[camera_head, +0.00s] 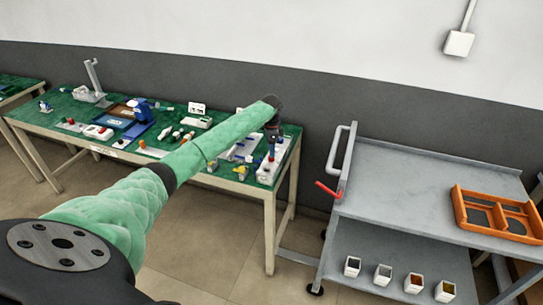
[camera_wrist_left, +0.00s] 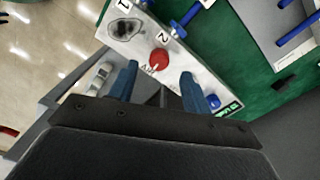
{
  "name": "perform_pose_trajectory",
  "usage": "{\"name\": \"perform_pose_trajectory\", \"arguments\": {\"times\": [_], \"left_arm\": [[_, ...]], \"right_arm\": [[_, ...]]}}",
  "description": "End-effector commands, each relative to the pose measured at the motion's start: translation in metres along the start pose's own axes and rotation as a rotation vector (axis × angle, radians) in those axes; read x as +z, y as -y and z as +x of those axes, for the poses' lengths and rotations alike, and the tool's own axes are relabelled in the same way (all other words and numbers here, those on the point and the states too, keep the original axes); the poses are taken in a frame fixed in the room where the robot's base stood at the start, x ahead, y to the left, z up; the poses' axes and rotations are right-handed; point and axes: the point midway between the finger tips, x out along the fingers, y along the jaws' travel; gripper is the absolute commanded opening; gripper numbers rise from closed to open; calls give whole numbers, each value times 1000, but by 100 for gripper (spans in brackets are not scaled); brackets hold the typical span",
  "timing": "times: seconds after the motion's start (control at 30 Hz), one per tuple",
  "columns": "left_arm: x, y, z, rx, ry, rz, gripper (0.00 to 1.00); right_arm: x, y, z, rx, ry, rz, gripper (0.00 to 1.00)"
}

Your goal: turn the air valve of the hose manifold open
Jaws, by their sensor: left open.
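The hose manifold (camera_wrist_left: 130,45) is a white block marked 1 and 2, with blue fittings. It stands at the right end of the green bench, where it also shows in the head view (camera_head: 266,175). The air valve is a red round knob (camera_wrist_left: 160,56) on its top, with partly hidden lettering beside it. My left gripper (camera_wrist_left: 160,76) is open. In the wrist view its two blue fingers lie on either side of and just below the red knob. I cannot tell whether they touch it. In the head view the left gripper (camera_head: 272,137) hangs above the manifold. My right gripper is not in view.
The green bench (camera_head: 50,118) holds several small parts and a blue device (camera_head: 142,110) farther left. A grey trolley (camera_head: 400,190) with a red lever (camera_head: 327,190) stands close to the bench's right end, bearing an orange tray (camera_head: 457,206). Small bins stand on its lower shelf.

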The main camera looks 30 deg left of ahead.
Motion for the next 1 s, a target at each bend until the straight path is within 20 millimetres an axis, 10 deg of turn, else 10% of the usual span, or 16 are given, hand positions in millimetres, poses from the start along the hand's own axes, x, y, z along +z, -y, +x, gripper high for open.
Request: {"name": "perform_pose_trajectory", "arguments": {"times": [0.4, 1.0], "left_arm": [[0, 0, -37, 0, -1, 0, 49], [0, 0, -39, 1, 0, -10, 49]], "right_arm": [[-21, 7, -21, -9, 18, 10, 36], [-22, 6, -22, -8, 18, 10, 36]]}}
